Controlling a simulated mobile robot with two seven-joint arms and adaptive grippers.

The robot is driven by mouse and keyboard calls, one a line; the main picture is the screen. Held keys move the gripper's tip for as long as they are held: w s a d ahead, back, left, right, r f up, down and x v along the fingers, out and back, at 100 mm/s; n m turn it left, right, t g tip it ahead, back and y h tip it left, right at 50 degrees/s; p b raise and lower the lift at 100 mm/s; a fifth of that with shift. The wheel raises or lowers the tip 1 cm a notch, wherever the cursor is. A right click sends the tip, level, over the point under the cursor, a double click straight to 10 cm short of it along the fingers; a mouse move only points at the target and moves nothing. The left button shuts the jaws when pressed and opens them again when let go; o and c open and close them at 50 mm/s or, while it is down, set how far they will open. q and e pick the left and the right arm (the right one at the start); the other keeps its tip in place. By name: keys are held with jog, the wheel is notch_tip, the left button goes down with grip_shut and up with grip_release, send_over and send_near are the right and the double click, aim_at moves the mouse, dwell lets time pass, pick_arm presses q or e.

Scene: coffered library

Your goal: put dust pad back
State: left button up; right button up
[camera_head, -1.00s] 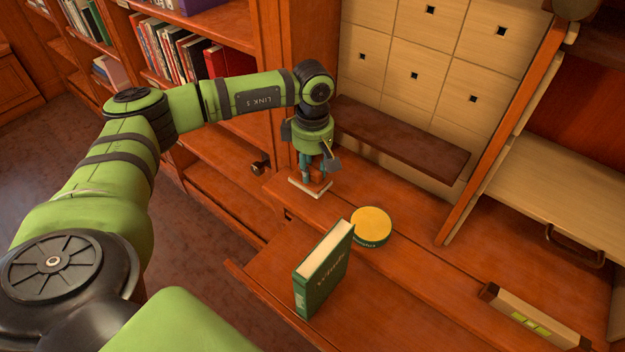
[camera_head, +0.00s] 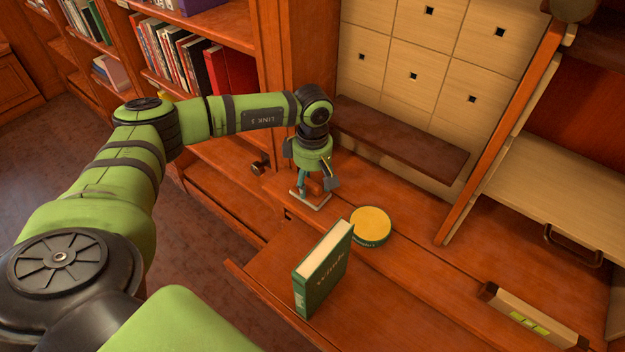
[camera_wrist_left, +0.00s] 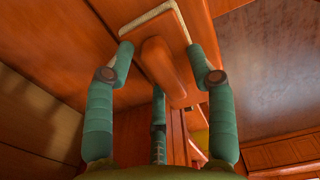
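The dust pad (camera_head: 321,204) lies flat at the left end of the wooden desk ledge, by the bookcase upright. It has a wooden back with a raised wooden handle and a pale edge, and it also shows in the left wrist view (camera_wrist_left: 164,70). My left gripper (camera_head: 313,188) points down over it. Its green fingers are spread around the handle with gaps on both sides. In the head view the gripper hides part of the pad. My right gripper is not in view.
A green upright book (camera_head: 325,272) and a round yellow-topped green tin (camera_head: 371,224) stand to the right. A dark brown shelf (camera_head: 400,140) juts out behind the gripper. A box with green tabs (camera_head: 530,322) sits at lower right. Desk between is clear.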

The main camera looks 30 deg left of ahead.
aim_at(313, 180)
pick_arm(q)
jog(key=shift+r, duration=0.35)
notch_tip(313, 180, up, 12)
jog(key=b, duration=0.1)
jog(key=shift+f+b, duration=0.15)
jog(key=shift+b, duration=0.2)
